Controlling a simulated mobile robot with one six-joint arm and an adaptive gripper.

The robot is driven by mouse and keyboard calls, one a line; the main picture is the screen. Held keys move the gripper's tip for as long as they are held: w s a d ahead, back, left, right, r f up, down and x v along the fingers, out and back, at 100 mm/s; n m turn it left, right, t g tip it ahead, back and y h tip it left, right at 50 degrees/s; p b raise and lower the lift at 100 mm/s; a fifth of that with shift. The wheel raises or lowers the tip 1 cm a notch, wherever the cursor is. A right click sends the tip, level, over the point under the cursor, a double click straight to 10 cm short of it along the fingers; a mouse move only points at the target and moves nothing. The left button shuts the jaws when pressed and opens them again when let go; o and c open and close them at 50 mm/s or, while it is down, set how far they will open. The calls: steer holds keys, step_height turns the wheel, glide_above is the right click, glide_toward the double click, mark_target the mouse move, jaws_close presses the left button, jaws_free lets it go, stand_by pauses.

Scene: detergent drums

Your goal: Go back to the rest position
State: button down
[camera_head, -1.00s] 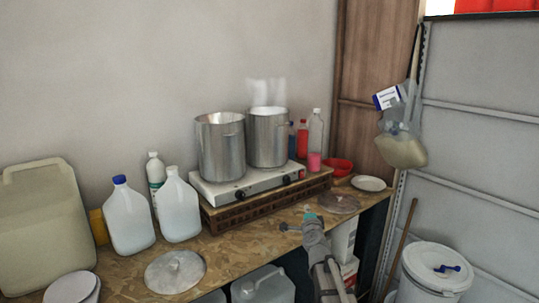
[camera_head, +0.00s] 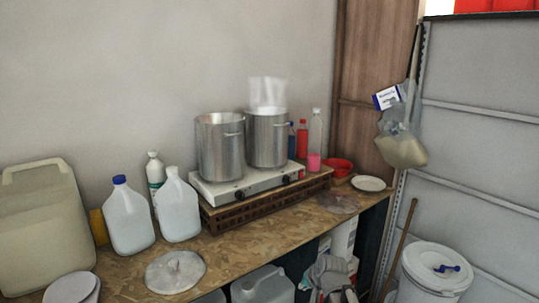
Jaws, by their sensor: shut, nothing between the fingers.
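Two steel pots (camera_head: 221,147) stand on a hotplate (camera_head: 245,186), one steaming. White jugs (camera_head: 128,217) and a lid (camera_head: 175,271) are at left. A clear jug (camera_head: 263,285) sits below the worktop. A white bucket (camera_head: 436,270) stands at right.

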steer(key=s+d+f+n+g+h, duration=0.2)
steer(key=s+d+g, duration=0.3)
steer(key=s, duration=0.7)
steer(key=shift+s+d+f+g+h, duration=0.35)
steer(key=shift+d+f+h, duration=0.15)
steer(key=shift+d+h, duration=0.15)
steer(key=shift+a, duration=0.1)
